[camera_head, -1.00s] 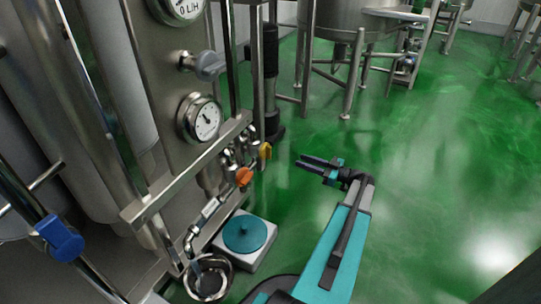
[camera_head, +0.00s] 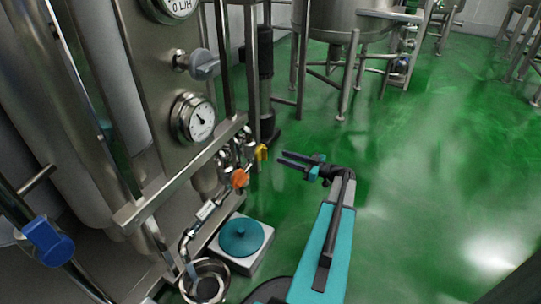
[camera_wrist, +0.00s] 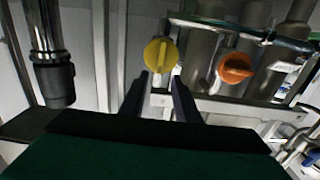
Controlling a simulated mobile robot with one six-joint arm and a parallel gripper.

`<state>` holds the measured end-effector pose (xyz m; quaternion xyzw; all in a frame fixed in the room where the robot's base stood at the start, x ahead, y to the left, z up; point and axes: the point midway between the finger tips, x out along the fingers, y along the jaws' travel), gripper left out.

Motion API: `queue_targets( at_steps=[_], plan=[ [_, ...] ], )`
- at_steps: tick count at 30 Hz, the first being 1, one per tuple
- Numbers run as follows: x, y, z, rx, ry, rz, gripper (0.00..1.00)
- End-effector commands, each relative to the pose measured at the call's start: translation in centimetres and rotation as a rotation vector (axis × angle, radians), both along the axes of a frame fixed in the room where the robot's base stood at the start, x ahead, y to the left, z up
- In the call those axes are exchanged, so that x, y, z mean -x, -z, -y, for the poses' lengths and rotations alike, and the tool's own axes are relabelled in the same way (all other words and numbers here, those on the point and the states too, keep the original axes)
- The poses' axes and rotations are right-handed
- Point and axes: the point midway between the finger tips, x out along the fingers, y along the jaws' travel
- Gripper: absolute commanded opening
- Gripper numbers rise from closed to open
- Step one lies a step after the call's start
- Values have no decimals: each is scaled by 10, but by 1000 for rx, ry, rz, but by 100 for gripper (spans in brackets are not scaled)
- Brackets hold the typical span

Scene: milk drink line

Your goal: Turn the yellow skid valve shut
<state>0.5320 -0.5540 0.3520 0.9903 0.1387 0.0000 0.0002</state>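The yellow valve (camera_head: 262,152) sits on the skid's pipework, just right of and behind the orange valve (camera_head: 240,178). In the wrist view the yellow valve (camera_wrist: 161,55) is a round knob with a raised grip bar standing about upright, near the picture's middle. My gripper (camera_head: 281,158) points at it from the right, with a small gap showing in the head view. In the wrist view its two dark fingers (camera_wrist: 160,84) stand apart on either side of the knob's lower part. The fingers are open and nothing appears clamped between them.
The orange valve (camera_wrist: 236,68) is close to the right in the wrist view. A dark-capped vertical pipe (camera_wrist: 53,75) stands at left. A scale with a teal top (camera_head: 241,237) and a metal bowl (camera_head: 206,284) lie below the skid.

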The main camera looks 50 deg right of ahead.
Motion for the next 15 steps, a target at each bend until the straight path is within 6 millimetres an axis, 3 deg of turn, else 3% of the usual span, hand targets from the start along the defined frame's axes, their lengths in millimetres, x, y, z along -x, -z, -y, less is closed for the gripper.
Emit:
queue_targets(
  at_steps=[15],
  plan=[
    [-67,1,-19,1,-2,0,29]
  ],
)
